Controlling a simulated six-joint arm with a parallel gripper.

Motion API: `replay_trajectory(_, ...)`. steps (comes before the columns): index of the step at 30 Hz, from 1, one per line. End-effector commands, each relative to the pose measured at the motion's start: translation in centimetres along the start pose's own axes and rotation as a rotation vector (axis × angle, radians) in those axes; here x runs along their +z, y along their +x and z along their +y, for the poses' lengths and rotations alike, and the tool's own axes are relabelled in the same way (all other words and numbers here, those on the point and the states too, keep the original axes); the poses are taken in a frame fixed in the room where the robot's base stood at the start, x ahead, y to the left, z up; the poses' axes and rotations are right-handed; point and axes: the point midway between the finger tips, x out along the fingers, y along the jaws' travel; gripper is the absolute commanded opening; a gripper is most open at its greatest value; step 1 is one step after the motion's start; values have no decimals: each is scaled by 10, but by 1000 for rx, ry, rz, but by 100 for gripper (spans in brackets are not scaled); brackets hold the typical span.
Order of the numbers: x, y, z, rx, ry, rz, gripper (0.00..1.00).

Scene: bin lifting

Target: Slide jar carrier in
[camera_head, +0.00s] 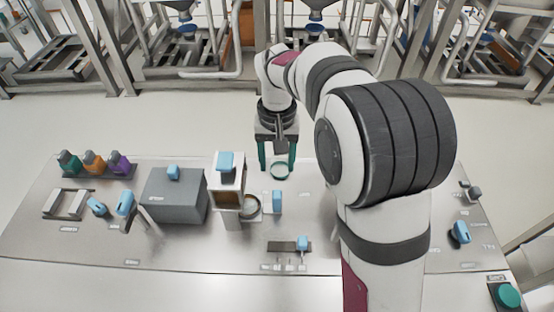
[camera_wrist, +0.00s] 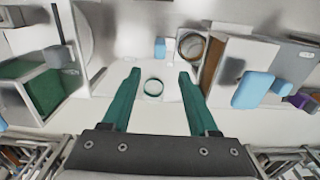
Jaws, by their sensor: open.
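My gripper (camera_head: 277,162) is open and empty, its two green fingers pointing down over the back middle of the table. In the wrist view the gripper (camera_wrist: 159,75) has a green ring (camera_wrist: 153,88) between its fingers, lying on the table surface; the ring also shows in the head view (camera_head: 280,171). What looks like the jar carrier has a blue handle (camera_head: 277,200), which shows ahead of the fingertips in the wrist view (camera_wrist: 160,47). A round brown jar (camera_wrist: 191,45) is beside the handle, next to the white tower (camera_head: 228,180). The jar is partly hidden by the tower in the head view.
A grey box (camera_head: 175,195) with a blue handle stands left of the tower. Green, orange and purple bottles (camera_head: 94,163) stand at the back left. A small dark plate with a blue knob (camera_head: 303,243) is at the front. My arm hides part of the table's right side.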

Motion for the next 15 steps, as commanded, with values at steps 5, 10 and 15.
replay_trajectory(5,0,0,0,0,0,0,60)
replay_trajectory(10,2,-1,23,-98,467,-61,70)
replay_trajectory(15,2,-13,54,-267,1314,-239,70)
